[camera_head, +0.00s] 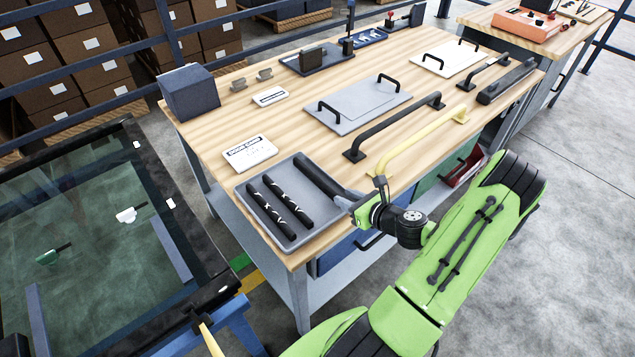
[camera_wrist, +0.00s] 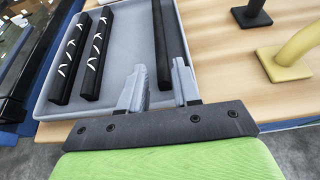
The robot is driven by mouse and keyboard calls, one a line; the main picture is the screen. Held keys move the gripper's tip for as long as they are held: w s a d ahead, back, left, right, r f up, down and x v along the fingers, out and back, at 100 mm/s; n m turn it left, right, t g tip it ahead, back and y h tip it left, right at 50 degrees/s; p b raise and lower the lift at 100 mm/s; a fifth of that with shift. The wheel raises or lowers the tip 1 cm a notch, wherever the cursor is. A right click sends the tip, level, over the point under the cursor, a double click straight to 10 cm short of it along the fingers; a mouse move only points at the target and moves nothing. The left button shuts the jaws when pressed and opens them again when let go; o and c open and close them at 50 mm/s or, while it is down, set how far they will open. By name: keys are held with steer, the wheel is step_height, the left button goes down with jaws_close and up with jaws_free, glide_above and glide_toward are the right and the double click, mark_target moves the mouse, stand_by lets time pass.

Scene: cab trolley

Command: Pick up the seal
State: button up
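A grey tray (camera_head: 272,226) sits at the near left corner of the wooden bench and holds three long black bars. Two bars (camera_head: 280,202) have white marks and lie side by side; they also show in the wrist view (camera_wrist: 84,60). The third bar (camera_head: 318,175) is plain black, along the tray's right side; it also shows in the wrist view (camera_wrist: 169,35). I cannot tell for certain which is the seal. My gripper (camera_wrist: 160,88) is open, its fingers over the tray's near right edge. The plain bar's near end is by the right finger, partly hidden; contact is unclear.
A black handle (camera_head: 395,128) and a yellow handle (camera_head: 420,142) stand right of the tray. A white card (camera_head: 249,153) lies behind it, and a grey panel with handles (camera_head: 357,104) lies farther back. A dark box (camera_head: 190,92) stands at the left corner. A glass-panelled frame (camera_head: 105,235) stands left.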

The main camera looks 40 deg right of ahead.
mark_target(333, 192)
steer(key=b+x, duration=0.1)
steer(key=x, duration=0.4)
steer(key=shift+w+f, duration=0.2)
steer(key=shift+w, duration=0.1)
steer(key=shift+s+r, duration=0.1)
steer(key=shift+c, duration=0.3)
jaws_close()
step_height(333, 192, up, 10)
steer(key=p, duration=0.3)
